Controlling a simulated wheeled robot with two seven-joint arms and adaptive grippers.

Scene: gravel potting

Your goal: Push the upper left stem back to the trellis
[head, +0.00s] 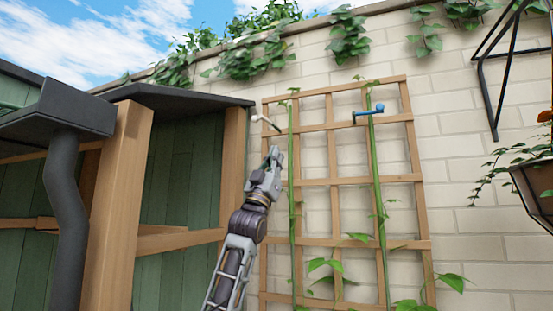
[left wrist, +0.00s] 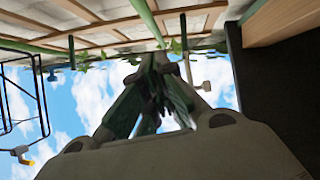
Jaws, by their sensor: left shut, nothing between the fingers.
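The wooden trellis (head: 332,182) stands against the pale brick wall. The left green stem (head: 292,165) runs up its left side, with small leaves at its top; any gap between stem and trellis is hard to judge. A white clip (head: 265,121) sticks out near the upper left, left of this stem, and shows in the left wrist view (left wrist: 206,86). My left gripper (head: 274,156) is shut and empty, below the white clip and just left of the stem. In the left wrist view its fingertips (left wrist: 165,62) are close to a green stem (left wrist: 150,20); contact is unclear.
A right green stem (head: 377,180) stands on the trellis, with a blue clip (head: 368,113) near its top. A green shed with wooden posts (head: 118,200) and a dark downpipe (head: 66,200) fills the left. A hanging planter (head: 535,185) and black bracket (head: 488,80) are at right.

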